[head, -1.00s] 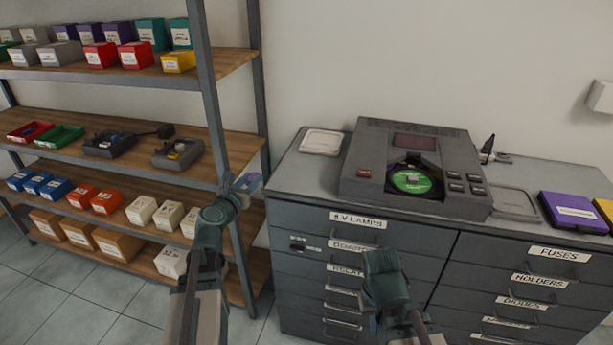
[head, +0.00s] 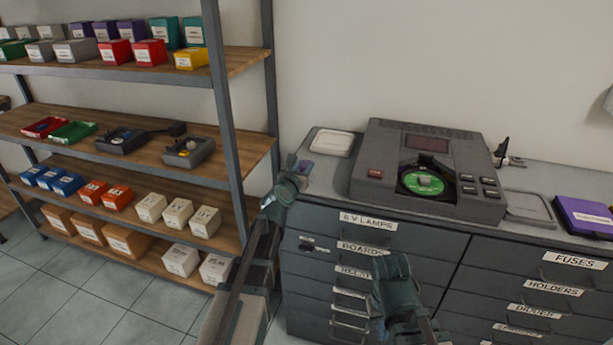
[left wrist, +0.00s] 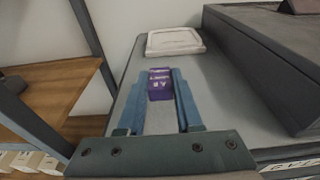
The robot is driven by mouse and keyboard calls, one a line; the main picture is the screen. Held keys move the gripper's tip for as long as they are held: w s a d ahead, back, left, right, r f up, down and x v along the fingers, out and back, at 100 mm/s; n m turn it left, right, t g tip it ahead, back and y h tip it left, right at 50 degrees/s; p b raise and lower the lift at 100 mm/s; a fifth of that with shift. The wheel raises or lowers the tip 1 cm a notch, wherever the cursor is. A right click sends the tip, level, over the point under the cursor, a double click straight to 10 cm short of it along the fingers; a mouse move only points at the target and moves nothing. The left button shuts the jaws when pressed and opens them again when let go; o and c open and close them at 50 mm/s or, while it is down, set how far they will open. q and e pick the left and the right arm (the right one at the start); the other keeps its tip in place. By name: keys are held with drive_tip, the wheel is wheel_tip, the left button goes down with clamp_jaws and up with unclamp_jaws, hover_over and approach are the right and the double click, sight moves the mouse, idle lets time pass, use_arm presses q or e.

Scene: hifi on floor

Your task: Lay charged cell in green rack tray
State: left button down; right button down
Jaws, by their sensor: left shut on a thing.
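The green tray (head: 72,131) lies on the middle shelf at the left, beside a red tray (head: 44,127). My left gripper (head: 299,169) is at the left end of the grey cabinet top, far to the right of the green tray. It is shut on a small purple block with white lettering (left wrist: 160,84), which sits between the blue fingertips in the left wrist view. I cannot tell from its look whether this block is the charged cell. My right gripper (head: 391,268) hangs in front of the cabinet drawers; its fingers are hidden.
Two dark chargers (head: 122,139) (head: 188,151) stand right of the green tray. A shelf post (head: 224,120) rises between the trays and my left gripper. The cabinet carries a grey disc machine (head: 385,200), a pale flat tray (head: 333,143) and a purple case (head: 590,217).

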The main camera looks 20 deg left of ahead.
use_arm(q)
drive_tip(key=shift+w+d, duration=0.45)
drive_tip(key=shift+w, duration=0.1)
wheel_tip(320, 180, down, 4)
drive_tip(key=b, duration=0.3)
drive_tip(key=shift+s+a+r+b, duration=0.1)
drive_tip(key=shift+s+r+b, duration=0.1)
drive_tip(key=shift+b, duration=0.1)
drive_tip(key=shift+f, duration=0.15)
drive_tip(key=c, duration=0.6)
unclamp_jaws()
drive_tip(key=shift+s+r, duration=0.15)
drive_tip(key=shift+r, duration=0.1)
drive_tip(key=s, duration=0.4)
drive_tip(key=s+r+p, duration=0.1)
drive_tip(key=s, duration=0.2)
drive_tip(key=s+p, duration=0.1)
drive_tip(key=s, duration=0.3)
drive_tip(key=shift+s+a+r, duration=0.2)
drive_tip(key=shift+s+r, duration=0.1)
drive_tip(key=shift+r, duration=0.05)
